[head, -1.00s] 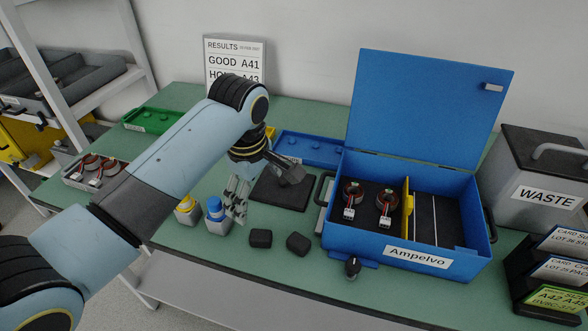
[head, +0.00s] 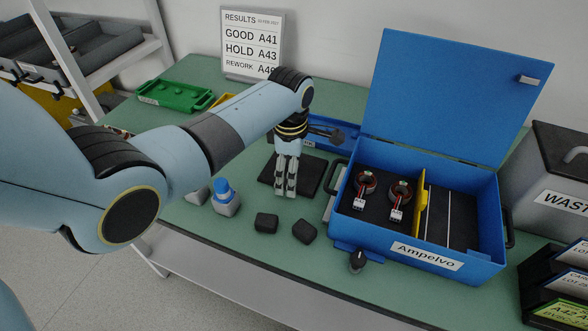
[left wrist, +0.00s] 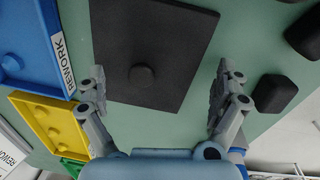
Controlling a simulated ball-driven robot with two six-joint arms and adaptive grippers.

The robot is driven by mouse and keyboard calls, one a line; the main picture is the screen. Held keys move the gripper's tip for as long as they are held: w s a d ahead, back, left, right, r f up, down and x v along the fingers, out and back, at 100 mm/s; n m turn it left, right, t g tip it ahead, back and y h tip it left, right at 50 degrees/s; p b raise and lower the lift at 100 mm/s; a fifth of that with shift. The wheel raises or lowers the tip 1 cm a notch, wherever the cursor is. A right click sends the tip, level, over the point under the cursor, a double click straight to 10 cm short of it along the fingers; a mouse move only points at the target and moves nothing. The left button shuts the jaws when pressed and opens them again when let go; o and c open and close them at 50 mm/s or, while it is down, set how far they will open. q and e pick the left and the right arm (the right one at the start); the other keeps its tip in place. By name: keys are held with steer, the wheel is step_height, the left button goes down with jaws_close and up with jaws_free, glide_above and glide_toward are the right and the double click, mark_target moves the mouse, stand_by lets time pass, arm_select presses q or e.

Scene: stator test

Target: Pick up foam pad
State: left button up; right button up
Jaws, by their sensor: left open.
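A flat dark square pad (head: 310,172) with a small round knob lies on the green table, left of the blue case. I take it to be the foam pad. It also fills the upper middle of the left wrist view (left wrist: 150,35). My left gripper (head: 285,188) points down over the pad in the head view and hides its middle. In the left wrist view the two fingers (left wrist: 160,72) are wide apart, on either side of the pad, with nothing between them. I cannot tell how high they are above it. My right gripper is not in view.
Two small black blocks (head: 266,223) (head: 304,231) and a blue-capped bottle (head: 225,200) stand in front. The open blue case (head: 400,235) is close on the right. A blue tray (left wrist: 40,40) and a yellow tray (left wrist: 48,122) are beside the pad.

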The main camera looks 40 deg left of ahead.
arm_select(q)
steer(key=shift+f, duration=0.55)
steer(key=shift+c, duration=0.3)
steer(key=shift+s, duration=0.1)
steer(key=c, duration=1)
steer(key=shift+c, duration=0.3)
